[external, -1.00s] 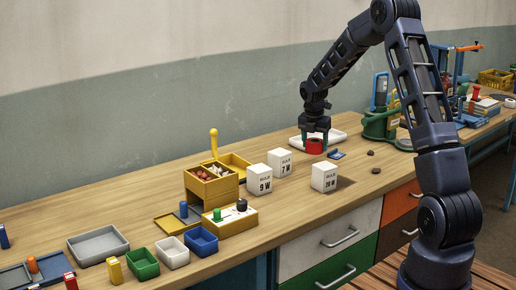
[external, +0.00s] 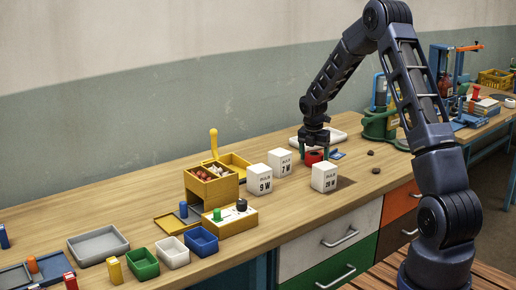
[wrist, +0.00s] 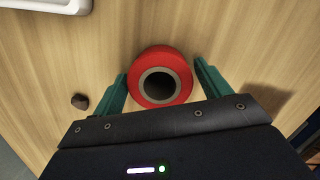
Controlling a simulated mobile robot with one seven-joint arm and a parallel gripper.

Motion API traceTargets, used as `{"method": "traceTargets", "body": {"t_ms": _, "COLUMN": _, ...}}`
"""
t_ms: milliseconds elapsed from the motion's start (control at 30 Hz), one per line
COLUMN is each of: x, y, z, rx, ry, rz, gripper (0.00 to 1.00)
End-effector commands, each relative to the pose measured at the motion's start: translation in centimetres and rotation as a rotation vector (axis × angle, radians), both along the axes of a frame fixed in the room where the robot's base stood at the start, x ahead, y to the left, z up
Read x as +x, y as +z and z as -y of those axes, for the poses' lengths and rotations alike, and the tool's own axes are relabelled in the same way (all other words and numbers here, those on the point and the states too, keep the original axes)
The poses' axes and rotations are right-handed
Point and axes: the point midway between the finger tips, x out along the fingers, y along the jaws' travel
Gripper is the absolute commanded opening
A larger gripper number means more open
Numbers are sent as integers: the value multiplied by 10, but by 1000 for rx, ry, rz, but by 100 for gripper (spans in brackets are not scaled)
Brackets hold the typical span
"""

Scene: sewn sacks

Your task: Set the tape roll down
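The red tape roll (external: 314,157), with a dark round hole, is at the bench top behind the white blocks. My gripper (external: 314,154) is above it, with a green finger on either side.
A white tray (external: 337,136) lies behind, a small blue item (external: 338,155) to the right. Dark lumps (external: 370,153) lie farther right. Bare bench (external: 330,205) lies in front.

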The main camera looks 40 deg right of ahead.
Motion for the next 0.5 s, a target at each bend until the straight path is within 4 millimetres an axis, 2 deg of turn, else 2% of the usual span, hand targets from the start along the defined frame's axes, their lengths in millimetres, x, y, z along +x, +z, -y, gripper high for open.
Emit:
{"method": "traceTargets", "body": {"t_ms": 333, "x": 0, "y": 2, "z": 0, "rx": -1, "ry": 0, "rz": 0, "gripper": 84}}
{"method": "traceTargets", "body": {"t_ms": 500, "x": 0, "y": 16, "z": -1, "rx": -1, "ry": 0, "rz": 1, "gripper": 84}}
